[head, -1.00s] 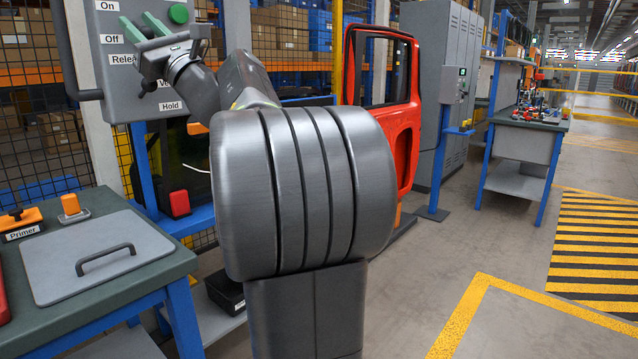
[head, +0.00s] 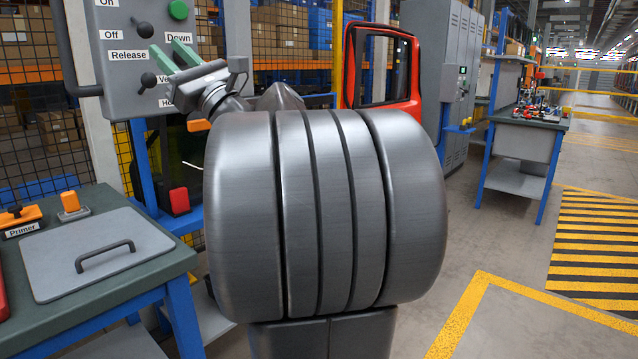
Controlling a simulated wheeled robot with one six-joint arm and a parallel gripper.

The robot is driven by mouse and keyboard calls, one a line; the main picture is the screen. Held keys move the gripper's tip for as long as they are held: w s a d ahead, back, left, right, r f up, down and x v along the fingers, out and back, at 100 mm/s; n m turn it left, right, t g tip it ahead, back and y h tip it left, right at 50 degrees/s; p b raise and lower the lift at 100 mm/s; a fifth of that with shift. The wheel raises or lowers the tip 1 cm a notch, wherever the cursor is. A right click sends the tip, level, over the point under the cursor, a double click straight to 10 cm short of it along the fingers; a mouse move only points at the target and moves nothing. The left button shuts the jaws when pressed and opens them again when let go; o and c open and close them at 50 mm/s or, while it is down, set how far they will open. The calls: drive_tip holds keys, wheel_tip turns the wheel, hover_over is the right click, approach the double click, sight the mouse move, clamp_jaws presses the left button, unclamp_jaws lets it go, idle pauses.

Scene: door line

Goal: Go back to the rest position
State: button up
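My gripper (head: 172,56) is in front of the grey control panel (head: 125,75) at the upper left. Its two green fingertips are apart with nothing visible between them. The panel has a green button (head: 178,9), dark knobs such as the upper knob (head: 145,29) and lower knob (head: 149,80), and labels including On, Off, Release and Down. Whether the fingers touch the panel cannot be told. My large grey arm joint fills the middle of the view and hides much behind it.
A workbench (head: 160,248) with a grey handled lid (head: 75,280) stands at the left. A red door (head: 412,112) stands behind my arm, partly hidden. A grey cabinet (head: 432,45) and another bench (head: 545,123) stand to the right. The floor at the right is clear, with yellow markings.

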sight(141, 25)
drive_tip(key=p+x, duration=0.1)
drive_tip(key=x, duration=0.9)
drive_tip(key=shift+s+d+r, duration=0.1)
drive_tip(key=shift+d+r, duration=0.05)
drive_tip(key=shift+r, duration=0.05)
drive_tip(key=shift+d+r+h+p, duration=0.2)
drive_tip(key=shift+h+p, duration=0.1)
drive_tip(key=shift+p, duration=0.75)
drive_tip(key=shift+m+h+p, duration=0.3)
drive_tip(key=shift+m+p, duration=0.1)
drive_tip(key=shift+p, duration=0.5)
drive_tip(key=h+p, duration=0.1)
drive_tip(key=p, duration=0.4)
drive_tip(key=shift+r+m+h, duration=0.3)
drive_tip(key=shift+r+m, duration=0.05)
drive_tip(key=shift+m, duration=0.05)
drive_tip(key=h+p, duration=0.1)
drive_tip(key=p, duration=0.5)
drive_tip(key=r+m+h+p, duration=0.1)
drive_tip(key=h+p, duration=0.1)
drive_tip(key=p, duration=0.5)
drive_tip(key=shift+a+r+g, duration=0.15)
drive_tip(key=shift+r+g, duration=0.05)
drive_tip(key=shift+g, duration=0.1)
